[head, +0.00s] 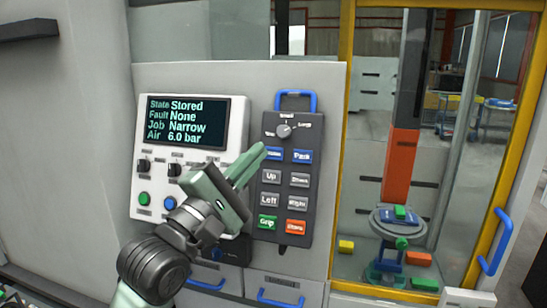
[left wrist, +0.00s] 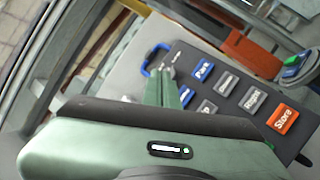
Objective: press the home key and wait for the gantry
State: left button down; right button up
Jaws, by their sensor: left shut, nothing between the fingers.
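The dark key pendant (head: 286,212) hangs on the grey panel, with a selector knob (head: 284,131) above two columns of keys. The blue home key (head: 274,154) is partly hidden by my left gripper (head: 260,151), which is shut and empty. Its fingertips are at or just in front of that key; I cannot tell whether they touch. The left wrist view shows the fingers (left wrist: 163,80) beside the blue Park key (left wrist: 203,70). The display (head: 186,122) reads State Stored, Fault None, Job Narrow, Air 6.0 bar. My right gripper is not in view.
Behind a yellow-framed window stand an orange column (head: 400,165) and a round pedestal (head: 397,224) with a blue part on top. Coloured blocks lie near it. A blue door handle (head: 496,241) is at the right, and blue-handled drawers (head: 280,290) are below the pendant.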

aim_at(274, 153)
pick_arm(q)
jog(key=w+d+f+b, duration=0.2)
jog(key=w, duration=0.4)
jog(key=shift+w+f, duration=0.2)
jog(key=shift+w, duration=0.15)
dwell(1.8)
jog(key=shift+w+d+f, duration=0.1)
jog(key=shift+w+f, duration=0.1)
jog(key=shift+w, duration=0.05)
